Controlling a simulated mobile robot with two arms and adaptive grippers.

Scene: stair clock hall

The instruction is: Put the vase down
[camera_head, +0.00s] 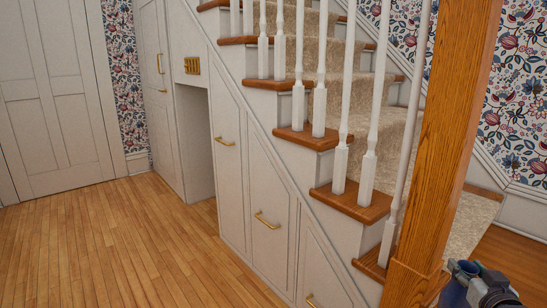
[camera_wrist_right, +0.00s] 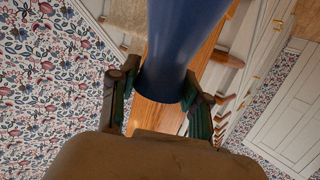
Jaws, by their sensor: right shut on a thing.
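The vase (camera_wrist_right: 180,45) is dark blue and fills the top middle of the right wrist view. In the head view a small part of the blue vase (camera_head: 455,291) shows at the bottom right corner. My right gripper (camera_wrist_right: 162,90) is shut on the vase, with one finger on each side of it. In the head view my right gripper (camera_head: 478,275) is at the lower right, just right of the wooden newel post (camera_head: 445,140). The vase's far end is out of the picture. My left gripper is not in view.
A carpeted staircase (camera_head: 330,55) with white balusters and wooden tread ends rises behind the post. White cupboard fronts with brass handles (camera_head: 267,220) run below it. The wooden floor (camera_head: 120,245) at left is clear up to a white door (camera_head: 45,100).

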